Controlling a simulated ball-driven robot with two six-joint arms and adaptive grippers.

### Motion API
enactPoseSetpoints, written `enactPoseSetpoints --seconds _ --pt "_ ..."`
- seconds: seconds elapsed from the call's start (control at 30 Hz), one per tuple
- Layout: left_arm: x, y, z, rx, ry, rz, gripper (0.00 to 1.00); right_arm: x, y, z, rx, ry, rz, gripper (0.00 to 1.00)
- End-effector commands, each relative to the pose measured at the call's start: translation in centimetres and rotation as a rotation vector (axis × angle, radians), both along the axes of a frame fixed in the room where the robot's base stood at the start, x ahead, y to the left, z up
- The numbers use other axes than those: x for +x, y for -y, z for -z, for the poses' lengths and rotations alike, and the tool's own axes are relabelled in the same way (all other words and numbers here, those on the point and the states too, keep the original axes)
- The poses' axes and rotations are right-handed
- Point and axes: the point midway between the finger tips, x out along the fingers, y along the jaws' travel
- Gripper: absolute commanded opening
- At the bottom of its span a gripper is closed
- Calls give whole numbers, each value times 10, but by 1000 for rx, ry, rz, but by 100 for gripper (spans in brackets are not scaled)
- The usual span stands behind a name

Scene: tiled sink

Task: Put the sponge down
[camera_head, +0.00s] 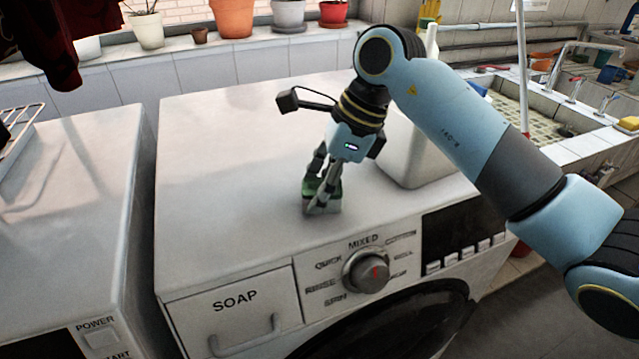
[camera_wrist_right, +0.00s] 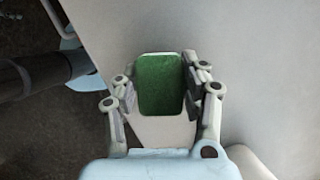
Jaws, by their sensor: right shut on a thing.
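The sponge (camera_wrist_right: 162,84) is green on the face toward the right wrist camera. In the head view it shows as a small green patch (camera_head: 312,186) between the fingers, mostly hidden by them. My right gripper (camera_head: 322,200) points down over the white washing machine top (camera_head: 230,150), near its front edge. It is shut on the sponge, with one finger on each side; the fingers also show in the right wrist view (camera_wrist_right: 160,95). I cannot tell whether the sponge touches the machine top. My left gripper is not in view.
A white container (camera_head: 415,155) stands on the machine behind my right arm. The machine top left of the gripper is clear. A second white machine (camera_head: 70,220) stands at the left, across a narrow gap. A tiled sink (camera_head: 530,110) with taps is at the right. Potted plants (camera_head: 232,15) line the sill.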

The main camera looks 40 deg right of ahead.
Motion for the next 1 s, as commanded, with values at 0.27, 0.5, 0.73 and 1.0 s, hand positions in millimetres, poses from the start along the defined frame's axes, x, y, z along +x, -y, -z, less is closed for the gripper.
enactPoseSetpoints --seconds 0.27,0.5,0.73,1.0 --pt "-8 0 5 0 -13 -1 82 0 0 3 0 0 0 46" --pt "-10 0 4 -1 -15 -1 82 0 0 2 0 0 0 66" --pt "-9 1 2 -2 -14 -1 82 0 0 0 0 0 0 66" --pt "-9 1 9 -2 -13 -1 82 -9 16 -40 -8 6 -2 66"
